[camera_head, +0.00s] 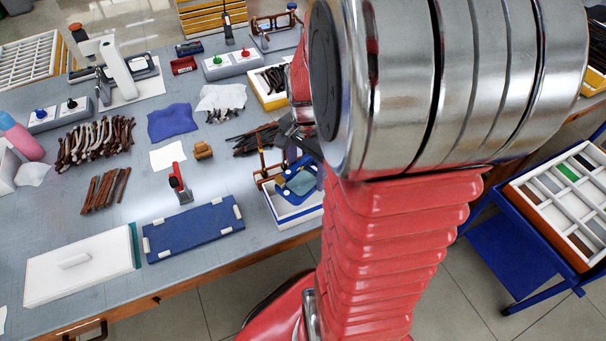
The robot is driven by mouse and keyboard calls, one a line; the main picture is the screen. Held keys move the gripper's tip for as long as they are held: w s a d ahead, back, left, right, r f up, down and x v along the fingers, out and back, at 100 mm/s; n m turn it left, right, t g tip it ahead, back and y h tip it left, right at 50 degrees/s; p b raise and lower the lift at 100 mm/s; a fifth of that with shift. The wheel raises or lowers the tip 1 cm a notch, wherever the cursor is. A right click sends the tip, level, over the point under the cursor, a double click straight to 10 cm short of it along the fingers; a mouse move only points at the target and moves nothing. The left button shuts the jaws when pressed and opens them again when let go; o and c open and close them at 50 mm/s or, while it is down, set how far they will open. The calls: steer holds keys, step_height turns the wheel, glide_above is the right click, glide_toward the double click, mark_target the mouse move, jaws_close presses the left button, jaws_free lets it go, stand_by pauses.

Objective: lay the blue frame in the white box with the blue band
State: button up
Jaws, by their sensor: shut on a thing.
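A blue frame (300,184) with greyish-blue lens areas shows over the white box with the blue band (299,217), near the table's front edge. My gripper (300,150) is partly hidden behind my own arm. It comes down from above and is shut on the blue frame. The frame looks tilted. I cannot tell whether it touches the box floor. The right end of the box is hidden by my arm.
A brown-and-metal stand (267,168) is close behind the box's left side. Dark temple pieces (255,139) lie behind it. A blue tray (193,231) and a white lidded case (80,267) lie to the left. A blue cart (515,210) stands at the right.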

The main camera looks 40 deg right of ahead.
steer(key=shift+f, duration=1.85)
steer(key=shift+f, duration=0.6)
steer(key=o, duration=1.2)
steer(key=shift+r, duration=0.1)
step_height(320, 180, up, 13)
glide_above(306, 176)
steer(key=shift+a, duration=0.1)
